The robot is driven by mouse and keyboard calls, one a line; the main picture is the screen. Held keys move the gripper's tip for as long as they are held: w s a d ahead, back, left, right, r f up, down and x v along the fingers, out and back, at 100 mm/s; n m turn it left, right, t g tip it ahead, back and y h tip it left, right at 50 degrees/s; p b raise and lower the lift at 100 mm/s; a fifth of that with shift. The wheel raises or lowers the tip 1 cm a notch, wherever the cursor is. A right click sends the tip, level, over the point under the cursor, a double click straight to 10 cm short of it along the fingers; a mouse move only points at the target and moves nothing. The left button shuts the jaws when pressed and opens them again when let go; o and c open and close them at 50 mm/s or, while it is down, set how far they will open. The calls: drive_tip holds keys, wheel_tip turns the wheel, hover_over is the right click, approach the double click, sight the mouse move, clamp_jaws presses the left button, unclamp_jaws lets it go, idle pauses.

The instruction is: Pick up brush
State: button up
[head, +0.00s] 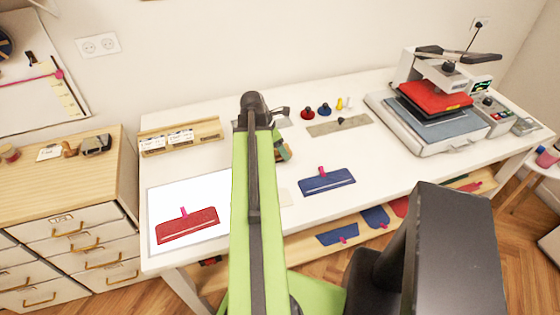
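My green arm reaches over the white table, and my gripper (280,112) is at its far end, mostly hidden behind the arm's dark end. Its fingers cannot be made out, nor whether they hold anything. A small green and brown item (282,151) shows partly just right of the arm, below the gripper. It may be the brush, but the arm covers much of it and I cannot tell. No other thing in view is clearly a brush.
A red pouch (187,226) lies on a white sheet (163,200) at the table's left. A blue pouch (327,182) lies right of my arm. A wooden card holder (180,138) stands behind left. A heat press (435,95) fills the right end. Small knobs (308,113) stand at the back.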

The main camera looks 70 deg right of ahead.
drive_tip(key=shift+x, duration=0.8)
drive_tip(key=shift+r, duration=0.15)
clamp_jaws()
drive_tip(key=shift+r, duration=0.15)
